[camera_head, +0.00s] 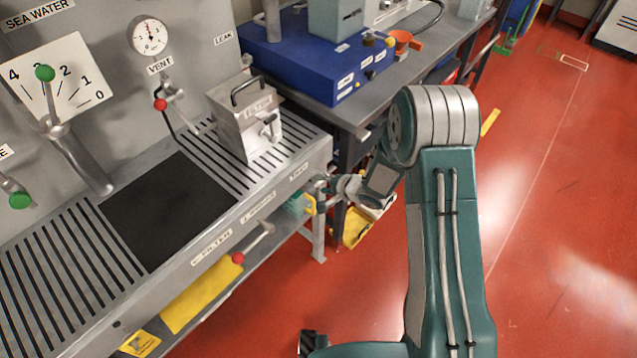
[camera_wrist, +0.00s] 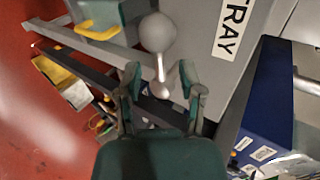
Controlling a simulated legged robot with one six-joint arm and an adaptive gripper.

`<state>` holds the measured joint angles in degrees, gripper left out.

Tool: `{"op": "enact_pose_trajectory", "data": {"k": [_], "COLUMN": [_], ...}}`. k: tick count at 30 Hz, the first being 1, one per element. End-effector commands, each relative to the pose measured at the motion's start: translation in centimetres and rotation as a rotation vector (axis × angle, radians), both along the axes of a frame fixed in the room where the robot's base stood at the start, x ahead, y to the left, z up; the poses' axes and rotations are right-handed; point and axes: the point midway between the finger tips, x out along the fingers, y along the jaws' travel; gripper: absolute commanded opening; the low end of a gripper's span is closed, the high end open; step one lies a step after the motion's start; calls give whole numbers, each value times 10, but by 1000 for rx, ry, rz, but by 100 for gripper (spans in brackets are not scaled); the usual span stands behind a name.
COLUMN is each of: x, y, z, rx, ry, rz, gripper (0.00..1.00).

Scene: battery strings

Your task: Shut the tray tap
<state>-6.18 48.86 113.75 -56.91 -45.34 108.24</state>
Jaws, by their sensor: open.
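The tray tap (camera_wrist: 158,32) shows in the wrist view as a grey ball knob on a thin pale stem, beside a label (camera_wrist: 230,28) reading TRAY. My gripper (camera_wrist: 161,76) is open, with one finger on each side of the stem and the ball beyond the fingertips. I cannot tell whether either finger touches the stem. In the body camera view my gripper (camera_head: 345,187) is at the right end of the metal bench front, and the tap cannot be clearly made out there.
A slotted metal bench (camera_head: 75,250) carries a filter box (camera_head: 243,120). A lever with a red knob (camera_head: 238,258) sticks out from its front. A blue box (camera_head: 315,60) stands on a grey table behind. Red floor (camera_head: 560,200) is open to the right.

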Motion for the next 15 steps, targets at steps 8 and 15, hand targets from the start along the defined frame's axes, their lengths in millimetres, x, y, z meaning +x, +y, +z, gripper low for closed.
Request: {"op": "enact_pose_trajectory", "data": {"k": [8,15], "x": [-29,-45], "y": [-41,-62], "z": [34,51], "rx": [0,-2], "ry": [-2,-1], "rz": [-5,-2], "gripper": [50,50]}}
